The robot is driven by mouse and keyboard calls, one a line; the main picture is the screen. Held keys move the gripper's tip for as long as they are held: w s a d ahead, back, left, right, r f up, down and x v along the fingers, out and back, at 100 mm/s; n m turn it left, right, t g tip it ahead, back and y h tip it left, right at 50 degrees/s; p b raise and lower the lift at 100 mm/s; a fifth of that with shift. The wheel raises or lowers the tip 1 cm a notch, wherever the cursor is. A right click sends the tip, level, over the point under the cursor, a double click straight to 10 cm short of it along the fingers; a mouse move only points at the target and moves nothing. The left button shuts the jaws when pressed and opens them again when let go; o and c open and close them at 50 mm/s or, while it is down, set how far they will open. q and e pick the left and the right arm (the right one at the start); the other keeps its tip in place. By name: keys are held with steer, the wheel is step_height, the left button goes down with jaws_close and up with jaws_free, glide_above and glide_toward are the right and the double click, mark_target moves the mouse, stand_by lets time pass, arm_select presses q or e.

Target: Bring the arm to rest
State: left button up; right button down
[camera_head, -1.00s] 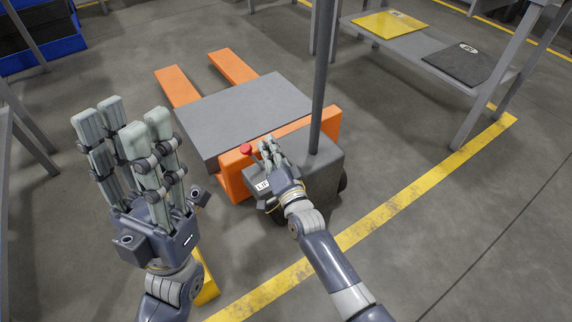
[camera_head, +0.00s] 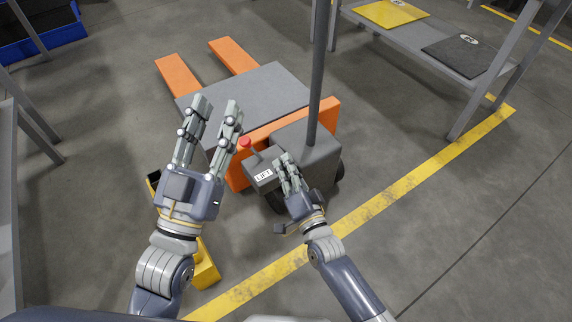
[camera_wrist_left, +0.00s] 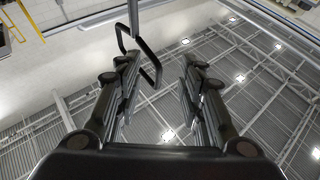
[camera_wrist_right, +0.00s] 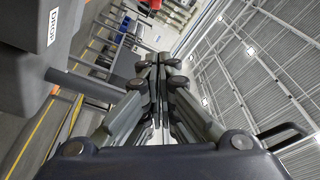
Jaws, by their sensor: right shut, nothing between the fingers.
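My left gripper (camera_head: 215,105) is raised on the left, fingers pointing up the picture, in front of the orange and grey pallet truck. In the left wrist view its fingers (camera_wrist_left: 157,72) stand apart with nothing between them. My right gripper (camera_head: 285,160) is beside the truck's grey housing (camera_head: 318,160), near the LIFT label (camera_head: 263,176). I cannot tell whether it touches the housing. In the right wrist view its fingers (camera_wrist_right: 160,60) are together and empty. The red button (camera_head: 245,142) is to the left of the right fingertips.
The truck's grey deck (camera_head: 262,95) is bare and a dark pole (camera_head: 318,75) rises from its housing. A yellow piece (camera_head: 206,272) is partly behind my left arm. A shelf with a yellow board (camera_head: 392,13) and a dark board (camera_head: 458,53) stands at upper right. Floor at right is clear.

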arm_select(q)
steer(key=shift+w+f, duration=0.2)
steer(key=shift+f, duration=0.3)
arm_select(e)
steer(key=shift+s+d, duration=0.15)
steer(key=shift+s, duration=0.2)
